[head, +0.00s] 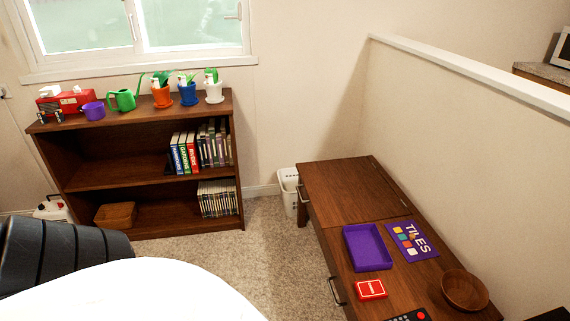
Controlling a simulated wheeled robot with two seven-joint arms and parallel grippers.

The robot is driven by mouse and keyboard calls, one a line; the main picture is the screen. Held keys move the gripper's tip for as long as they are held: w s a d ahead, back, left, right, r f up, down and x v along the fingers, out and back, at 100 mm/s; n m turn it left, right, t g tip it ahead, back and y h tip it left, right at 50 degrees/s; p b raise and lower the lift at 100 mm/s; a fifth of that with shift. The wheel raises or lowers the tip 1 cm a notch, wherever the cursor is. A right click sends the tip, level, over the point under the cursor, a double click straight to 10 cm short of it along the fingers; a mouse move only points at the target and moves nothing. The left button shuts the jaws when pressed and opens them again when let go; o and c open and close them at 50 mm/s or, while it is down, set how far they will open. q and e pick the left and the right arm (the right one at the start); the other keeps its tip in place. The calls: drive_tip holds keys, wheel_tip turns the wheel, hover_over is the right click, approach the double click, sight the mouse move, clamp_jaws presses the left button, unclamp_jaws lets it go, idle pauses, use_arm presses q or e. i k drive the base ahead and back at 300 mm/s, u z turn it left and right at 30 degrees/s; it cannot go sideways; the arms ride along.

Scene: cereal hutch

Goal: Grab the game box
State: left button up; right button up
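A purple flat piece printed "TILES" with coloured squares (412,241) lies on the dark wooden cabinet top at the right. Just left of it is a purple open tray (367,249) with raised rims, which looks empty. They look like the lid and base of one game box, lying apart. Neither of my grippers shows in the head view, so their state is hidden.
The cabinet (340,188) also bears a red card box (371,289), a wooden bowl (464,289) and a remote (410,316). A half wall (470,125) runs behind it. A bookshelf (100,178) stands by the window; carpet (265,245) between is clear.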

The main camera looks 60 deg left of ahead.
sight(368, 251)
drive_tip(key=u, duration=2.3)
drive_tip(key=i, duration=3.05)
drive_tip(key=z, duration=3.7)
